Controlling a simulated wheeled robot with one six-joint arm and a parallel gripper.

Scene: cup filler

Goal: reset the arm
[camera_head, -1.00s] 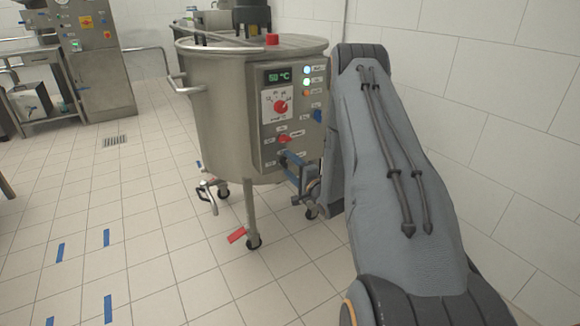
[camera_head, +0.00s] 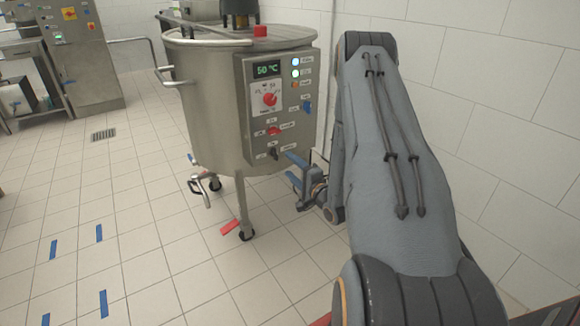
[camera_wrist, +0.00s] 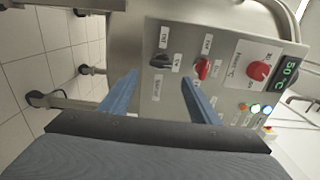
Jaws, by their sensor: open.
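My gripper (camera_head: 292,172) is open and empty, low beside the front right of a steel tank (camera_head: 215,110). It is just below and right of the tank's control panel (camera_head: 288,125), apparently apart from it. In the wrist view, my two blue fingers (camera_wrist: 160,92) are spread, pointing at the panel (camera_wrist: 150,95). A black knob (camera_wrist: 160,62) and a red switch (camera_wrist: 202,68) show beyond them with nothing held. My grey arm runs down the right of the head view, bent at the elbow.
The tank stands on legs with casters (camera_head: 246,232) and has a drain valve (camera_head: 203,187) low at the front. A white tiled wall (camera_head: 500,110) stands close on the right. The tiled floor at left is clear, with blue tape marks (camera_head: 99,233).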

